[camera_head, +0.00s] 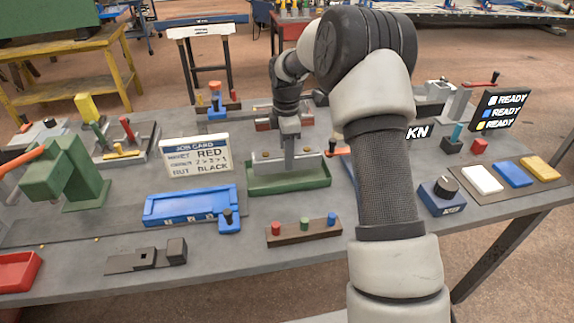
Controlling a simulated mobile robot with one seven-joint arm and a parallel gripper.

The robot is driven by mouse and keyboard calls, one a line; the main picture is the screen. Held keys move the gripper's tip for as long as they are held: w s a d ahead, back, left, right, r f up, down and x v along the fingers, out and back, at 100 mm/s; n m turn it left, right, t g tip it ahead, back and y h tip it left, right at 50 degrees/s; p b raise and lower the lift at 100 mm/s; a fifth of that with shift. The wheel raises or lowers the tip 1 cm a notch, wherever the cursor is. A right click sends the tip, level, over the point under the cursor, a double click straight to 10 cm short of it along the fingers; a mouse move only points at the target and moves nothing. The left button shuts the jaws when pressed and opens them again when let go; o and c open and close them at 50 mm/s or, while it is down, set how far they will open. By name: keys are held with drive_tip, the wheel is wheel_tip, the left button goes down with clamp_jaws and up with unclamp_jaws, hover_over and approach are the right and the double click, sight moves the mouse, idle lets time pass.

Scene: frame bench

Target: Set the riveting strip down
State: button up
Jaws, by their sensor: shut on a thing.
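My gripper (289,158) points straight down over the green tray (290,183), left of my forearm. Its narrow fingers are shut on a grey strip (265,168), which I take to be the riveting strip. The strip lies level and lengthwise within the tray's outline, with small studs on top near its ends. I cannot tell whether its underside touches the tray floor. The fingertips are too small to see clearly. My arm hides the area to the right of the tray.
A job card (195,156) stands left of the tray. A blue fixture (190,207) and a brown block with coloured buttons (304,232) are in front. A green press (68,175) stands at left. A dial box (442,194) and coloured pads (514,174) are at right.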

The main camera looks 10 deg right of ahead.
drive_tip(key=shift+f, duration=1.85)
drive_tip(key=shift+f, duration=0.2)
drive_tip(key=o, duration=1.4)
